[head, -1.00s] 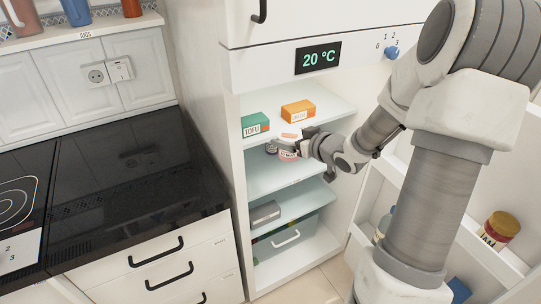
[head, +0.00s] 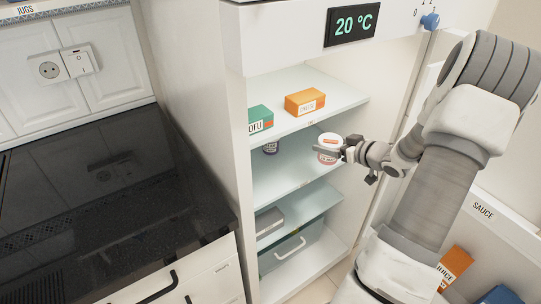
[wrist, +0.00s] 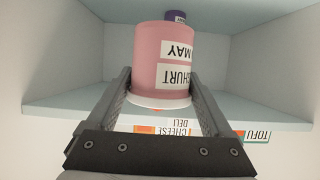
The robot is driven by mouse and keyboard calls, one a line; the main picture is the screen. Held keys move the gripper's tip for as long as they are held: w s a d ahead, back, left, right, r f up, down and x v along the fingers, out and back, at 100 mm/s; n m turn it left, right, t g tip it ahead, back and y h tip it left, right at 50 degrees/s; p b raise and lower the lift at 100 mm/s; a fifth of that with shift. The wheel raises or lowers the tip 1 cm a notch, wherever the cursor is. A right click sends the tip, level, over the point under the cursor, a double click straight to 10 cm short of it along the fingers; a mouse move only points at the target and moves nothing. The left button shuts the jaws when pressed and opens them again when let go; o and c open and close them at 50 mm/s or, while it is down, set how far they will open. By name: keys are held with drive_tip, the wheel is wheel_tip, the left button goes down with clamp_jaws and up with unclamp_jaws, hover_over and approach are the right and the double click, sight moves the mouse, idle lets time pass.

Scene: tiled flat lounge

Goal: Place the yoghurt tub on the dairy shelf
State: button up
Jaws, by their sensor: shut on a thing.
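My gripper (head: 345,150) is shut on the yoghurt tub (head: 330,156), pink with a white lid. In the wrist view, which looks upside down, the tub (wrist: 164,58) sits between the two fingers, its label reading YOGHURT partly hidden and MAY. I hold it at the open fridge, at the right of the middle shelf (head: 285,180), below the level of the top shelf (head: 335,95). I cannot tell whether its base touches the middle shelf. The wrist view shows a DELI label on a shelf edge. No dairy label is readable.
The top shelf holds a green tofu box (head: 260,119) and an orange cheese box (head: 305,101). A grey box (head: 268,222) lies lower. The open fridge door (head: 480,207) is at right.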

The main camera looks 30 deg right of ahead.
drive_tip(key=shift+w+d+f, duration=0.1)
drive_tip(key=shift+f, duration=0.2)
drive_tip(key=w+a+f+b, duration=0.1)
drive_tip(key=w+a+f, duration=0.1)
drive_tip(key=w, duration=0.1)
drive_tip(key=w+a+f+b, duration=0.1)
drive_tip(key=w+f+b, duration=0.1)
drive_tip(key=w, duration=0.1)
drive_tip(key=w+a+f+b, duration=0.2)
drive_tip(key=w+f, duration=0.1)
drive_tip(key=w, duration=0.1)
drive_tip(key=shift+a, duration=0.35)
drive_tip(key=shift+f+b, duration=1.1)
drive_tip(key=shift+f, duration=0.75)
drive_tip(key=shift+f, duration=0.25)
drive_tip(key=o, duration=1.4)
drive_tip(key=shift+c, duration=0.2)
